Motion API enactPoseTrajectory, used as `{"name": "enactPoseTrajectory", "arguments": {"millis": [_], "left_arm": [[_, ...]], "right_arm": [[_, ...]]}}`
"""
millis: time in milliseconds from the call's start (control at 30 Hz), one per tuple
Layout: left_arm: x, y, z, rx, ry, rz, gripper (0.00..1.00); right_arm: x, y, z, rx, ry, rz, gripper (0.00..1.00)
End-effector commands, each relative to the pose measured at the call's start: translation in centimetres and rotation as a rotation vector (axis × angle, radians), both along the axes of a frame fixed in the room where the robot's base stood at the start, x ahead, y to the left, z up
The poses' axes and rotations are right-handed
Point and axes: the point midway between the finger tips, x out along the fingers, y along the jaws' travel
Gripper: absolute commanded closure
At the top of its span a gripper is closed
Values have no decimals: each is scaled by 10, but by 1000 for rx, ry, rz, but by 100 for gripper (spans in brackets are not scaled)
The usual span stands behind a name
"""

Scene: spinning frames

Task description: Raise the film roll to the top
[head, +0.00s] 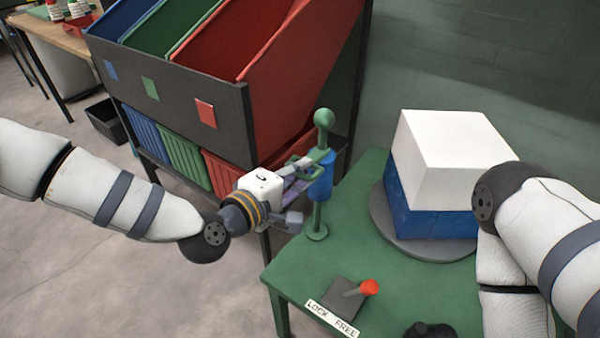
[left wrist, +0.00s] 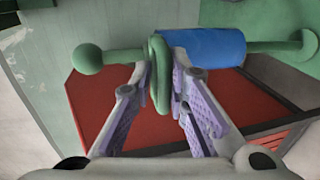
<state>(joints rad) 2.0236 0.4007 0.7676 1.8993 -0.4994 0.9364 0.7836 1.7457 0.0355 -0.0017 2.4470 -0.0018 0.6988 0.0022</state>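The film roll (head: 321,178) is a blue cylinder around an upright green post with a round knob on top (head: 324,117) and a round foot on the green table. A green loop handle (left wrist: 160,75) is at the roll's upper end. My left gripper (head: 303,172) reaches in from the left; in the left wrist view its two fingers (left wrist: 162,72) close on both sides of the loop and appear to touch it.
A white-over-blue block (head: 455,150) stands on a grey turntable (head: 380,215). In front is a lever with a red knob (head: 369,287) beside a "LOCK FREE" label (head: 332,318). A rack of blue, green and red bins (head: 180,100) stands behind my left gripper.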

Motion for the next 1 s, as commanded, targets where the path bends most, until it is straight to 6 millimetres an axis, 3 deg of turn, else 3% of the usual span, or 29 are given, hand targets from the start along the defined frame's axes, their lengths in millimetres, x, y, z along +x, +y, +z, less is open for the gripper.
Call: {"name": "enactPoseTrajectory", "arguments": {"millis": [433, 800, 1000], "left_arm": [[-7, 6, 2, 0, 1, 1, 70], [-80, 59, 23, -2, 1, 3, 70], [-95, 69, 27, 0, 1, 1, 70]], "right_arm": [[0, 0, 0, 0, 0, 0, 100], [0, 0, 0, 0, 0, 0, 100], [0, 0, 0, 0, 0, 0, 100]]}}
